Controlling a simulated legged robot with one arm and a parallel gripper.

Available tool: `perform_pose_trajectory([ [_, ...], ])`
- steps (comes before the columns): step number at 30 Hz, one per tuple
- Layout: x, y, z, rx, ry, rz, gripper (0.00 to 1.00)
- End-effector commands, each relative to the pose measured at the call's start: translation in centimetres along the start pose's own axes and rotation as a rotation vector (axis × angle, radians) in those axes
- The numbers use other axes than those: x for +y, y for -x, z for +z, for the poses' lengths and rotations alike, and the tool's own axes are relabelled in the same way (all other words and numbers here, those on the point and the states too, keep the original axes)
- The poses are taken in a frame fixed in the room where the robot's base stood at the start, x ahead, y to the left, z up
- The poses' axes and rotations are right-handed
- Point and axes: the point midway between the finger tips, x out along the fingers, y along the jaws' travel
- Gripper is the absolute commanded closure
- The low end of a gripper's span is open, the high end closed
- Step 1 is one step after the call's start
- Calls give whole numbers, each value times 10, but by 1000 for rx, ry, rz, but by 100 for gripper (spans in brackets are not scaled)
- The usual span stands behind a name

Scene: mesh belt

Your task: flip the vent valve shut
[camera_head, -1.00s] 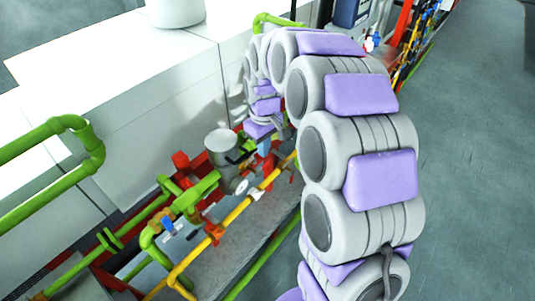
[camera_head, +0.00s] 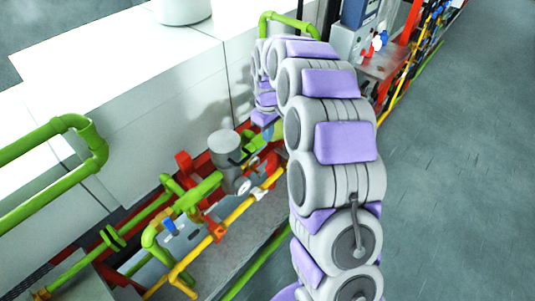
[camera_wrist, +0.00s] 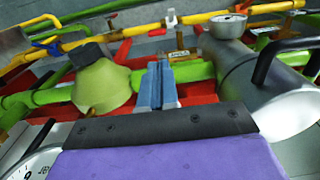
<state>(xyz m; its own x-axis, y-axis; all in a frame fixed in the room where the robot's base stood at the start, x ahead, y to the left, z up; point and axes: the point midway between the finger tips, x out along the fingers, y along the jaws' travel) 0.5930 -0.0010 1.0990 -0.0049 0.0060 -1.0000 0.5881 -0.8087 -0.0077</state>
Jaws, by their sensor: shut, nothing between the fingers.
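My gripper shows in the wrist view (camera_wrist: 157,82), its two blue fingers pressed together with nothing between them. They are over a green pipe, between a green cone-shaped fitting (camera_wrist: 105,85) and a grey cylinder (camera_wrist: 240,75) with a black bar handle (camera_wrist: 275,52). Which part is the vent valve is unclear. A white lever (camera_wrist: 171,18) sits on the yellow pipe beyond the fingers, and a blue handle (camera_wrist: 48,43) is at upper left. In the head view my gripper (camera_head: 266,124) is partly hidden, above and right of the cylinder (camera_head: 224,145).
Green, yellow and red pipes crowd the area around my gripper. A round gauge (camera_wrist: 228,20) tops the cylinder, and another dial (camera_wrist: 35,165) shows at lower left. White cabinets (camera_head: 130,100) stand behind the pipes. The grey floor (camera_head: 460,150) on the right is clear.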

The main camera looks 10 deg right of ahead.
Motion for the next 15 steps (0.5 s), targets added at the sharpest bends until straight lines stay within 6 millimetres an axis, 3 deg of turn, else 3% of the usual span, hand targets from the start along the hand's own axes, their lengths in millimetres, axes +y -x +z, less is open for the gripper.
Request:
perform_pose_trajectory([
  [5,-1,-21,1,-4,0,-3,100],
  [15,-1,-88,1,-4,0,-3,100],
])
